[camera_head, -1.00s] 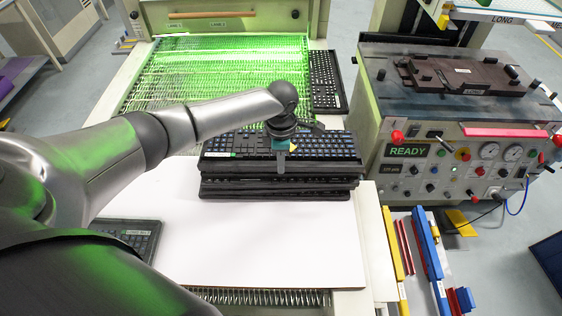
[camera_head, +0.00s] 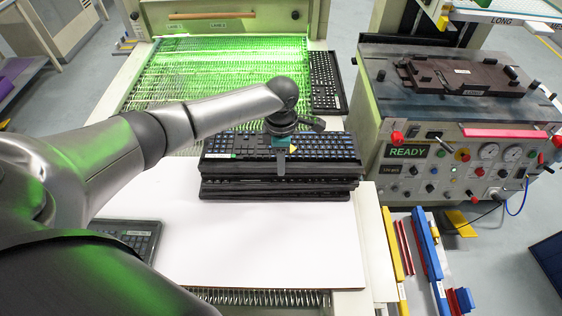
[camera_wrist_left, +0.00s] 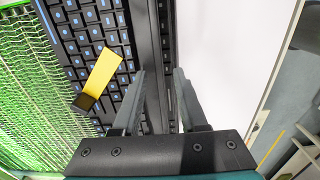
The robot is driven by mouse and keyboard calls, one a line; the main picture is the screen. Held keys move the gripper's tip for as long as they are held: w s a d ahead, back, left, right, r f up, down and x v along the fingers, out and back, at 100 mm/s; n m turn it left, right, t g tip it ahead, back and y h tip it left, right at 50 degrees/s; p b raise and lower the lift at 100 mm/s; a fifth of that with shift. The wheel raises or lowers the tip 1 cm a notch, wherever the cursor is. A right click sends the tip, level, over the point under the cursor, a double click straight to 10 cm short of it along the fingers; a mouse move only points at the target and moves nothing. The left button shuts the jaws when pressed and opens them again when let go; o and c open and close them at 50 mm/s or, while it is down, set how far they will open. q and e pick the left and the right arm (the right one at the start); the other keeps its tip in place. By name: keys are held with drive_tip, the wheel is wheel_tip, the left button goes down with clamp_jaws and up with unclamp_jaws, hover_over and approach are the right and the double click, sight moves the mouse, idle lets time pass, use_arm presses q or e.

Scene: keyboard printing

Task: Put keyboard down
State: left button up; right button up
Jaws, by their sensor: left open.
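A stack of several black keyboards (camera_head: 330,147) lies on the white board (camera_head: 260,245) near its far edge; the top one has blue-marked keys and also shows in the left wrist view (camera_wrist_left: 88,22). My left gripper (camera_head: 281,165) is at the stack's near edge. In the left wrist view its two fingers (camera_wrist_left: 161,95) stand apart, with the dark long edge of a keyboard between them. The gripper hides part of the top keyboard. Another keyboard (camera_head: 135,235) lies at the board's left, partly behind my arm. My right gripper is not in view.
A green-lit mesh conveyor (camera_head: 215,80) is behind the stack, with a keyboard (camera_head: 326,80) at its right side. Coloured bars (camera_head: 428,255) lie at lower right. The board's front is clear.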

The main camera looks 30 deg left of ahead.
use_arm(q)
wheel_tip(320, 180, up, 11)
drive_tip(key=p, duration=0.1)
drive_tip(key=shift+f, duration=0.1)
idle(0.4)
drive_tip(key=shift+s, duration=0.15)
